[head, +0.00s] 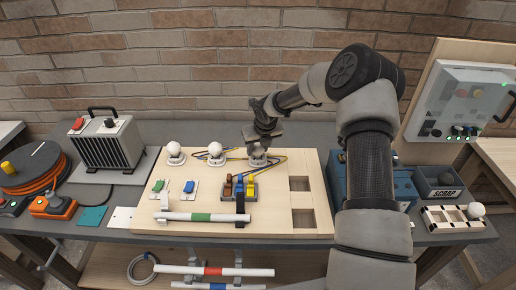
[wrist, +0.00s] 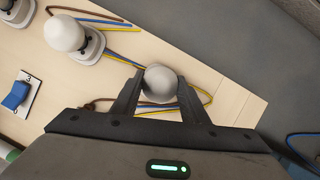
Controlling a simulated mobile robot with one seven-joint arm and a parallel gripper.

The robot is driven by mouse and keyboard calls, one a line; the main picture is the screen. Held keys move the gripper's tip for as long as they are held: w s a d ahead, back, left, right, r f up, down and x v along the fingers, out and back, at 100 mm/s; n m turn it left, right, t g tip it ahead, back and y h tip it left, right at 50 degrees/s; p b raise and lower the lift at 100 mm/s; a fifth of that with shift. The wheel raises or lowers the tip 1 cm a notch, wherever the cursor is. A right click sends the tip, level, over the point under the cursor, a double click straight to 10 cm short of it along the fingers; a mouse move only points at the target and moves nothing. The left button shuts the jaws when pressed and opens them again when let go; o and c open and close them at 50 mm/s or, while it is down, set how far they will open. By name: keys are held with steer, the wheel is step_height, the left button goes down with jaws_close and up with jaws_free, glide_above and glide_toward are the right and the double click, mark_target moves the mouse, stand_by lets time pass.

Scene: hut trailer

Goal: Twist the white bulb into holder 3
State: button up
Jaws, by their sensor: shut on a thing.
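My gripper (head: 260,146) points down over the rightmost of three bulb holders along the back of the wooden board (head: 290,222). In the wrist view its two fingers (wrist: 161,88) are shut on a white bulb (wrist: 161,83), one on each side. The bulb is over the rightmost holder (head: 258,163), whose base shows just below the gripper in the head view. I cannot tell how deep the bulb sits, since the gripper hides the socket. The left holder bears a white bulb (head: 174,148), and the middle holder bears another (head: 215,149).
Blue and yellow wires (wrist: 125,58) run close to the holder. Green and blue switches, a terminal block (head: 240,188) and a green-banded tube (head: 202,217) are on the board. At right are a scrap bin (head: 438,182) and a rack (head: 450,220) with a white bulb (head: 476,210).

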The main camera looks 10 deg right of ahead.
steer(key=n+y, duration=0.1)
steer(key=n, duration=0.1)
steer(key=shift+d+n, duration=0.1)
steer(key=shift+n, duration=0.2)
steer(key=o, duration=0.9)
steer(key=shift+c, duration=0.2)
steer(key=shift+r, duration=0.1)
